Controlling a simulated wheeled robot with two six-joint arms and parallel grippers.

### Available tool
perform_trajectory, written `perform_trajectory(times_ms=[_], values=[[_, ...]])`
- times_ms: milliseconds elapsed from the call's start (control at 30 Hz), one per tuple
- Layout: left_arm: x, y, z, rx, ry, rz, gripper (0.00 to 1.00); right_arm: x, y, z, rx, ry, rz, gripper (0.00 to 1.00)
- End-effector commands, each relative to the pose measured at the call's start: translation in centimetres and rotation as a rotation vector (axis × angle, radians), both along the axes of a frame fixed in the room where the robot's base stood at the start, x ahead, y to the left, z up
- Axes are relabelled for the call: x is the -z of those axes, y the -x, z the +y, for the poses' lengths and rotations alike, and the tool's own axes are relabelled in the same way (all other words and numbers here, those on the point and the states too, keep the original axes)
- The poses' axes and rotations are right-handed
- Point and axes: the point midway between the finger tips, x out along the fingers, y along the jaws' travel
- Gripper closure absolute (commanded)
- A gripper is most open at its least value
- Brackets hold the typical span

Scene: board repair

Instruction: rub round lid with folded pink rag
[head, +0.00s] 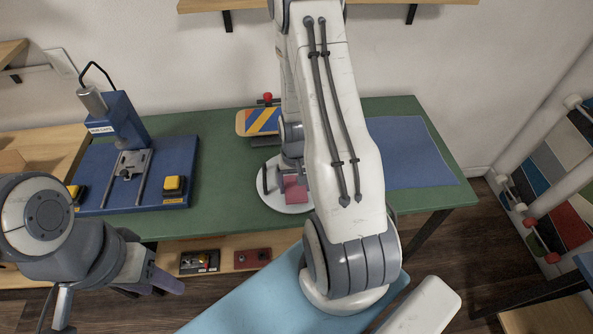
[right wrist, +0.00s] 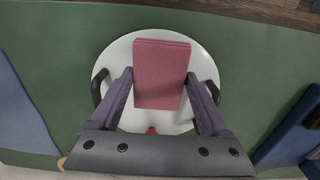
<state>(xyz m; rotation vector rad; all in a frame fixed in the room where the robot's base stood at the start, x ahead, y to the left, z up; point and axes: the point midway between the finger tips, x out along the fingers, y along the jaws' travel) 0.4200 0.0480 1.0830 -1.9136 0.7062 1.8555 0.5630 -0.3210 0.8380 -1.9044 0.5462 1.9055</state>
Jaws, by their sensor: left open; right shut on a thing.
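The round white lid (head: 277,201) lies on the green mat, partly hidden behind my right arm in the head view. In the right wrist view the lid (right wrist: 120,55) shows from above, with a dark upright piece at each side. My right gripper (right wrist: 158,85) is shut on the folded pink rag (right wrist: 161,60), which is over the lid's middle. The rag also shows in the head view (head: 295,191), low at the lid; whether it touches cannot be told. My left gripper (head: 155,284) is open and empty, in front of the table at lower left.
A blue press fixture (head: 110,165) with yellow buttons stands left on the green table (head: 225,190). A striped board (head: 258,122) is behind the lid. A blue mat (head: 410,150) lies right. Small boxes (head: 252,258) sit on a lower shelf.

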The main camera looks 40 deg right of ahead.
Motion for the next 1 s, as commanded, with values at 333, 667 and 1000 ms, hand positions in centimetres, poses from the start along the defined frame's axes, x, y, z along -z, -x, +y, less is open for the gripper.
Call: perform_trajectory(times_ms=[333, 667, 1000], values=[[-3.2, 0.0, 0.0, 0.0, -0.001, 0.001, 0.5, -3.6, -0.2, 0.3, -0.006, 0.0, 0.0, 0.9], [-4.3, 0.0, 0.0, -0.001, -0.001, 0.001, 0.5, -5.0, -0.3, 0.5, -0.009, 0.0, 0.0, 0.9], [-4.2, 0.0, 0.0, -0.001, -0.001, 0.001, 0.5, -4.9, -0.3, 0.4, -0.008, 0.001, -0.001, 0.9]])
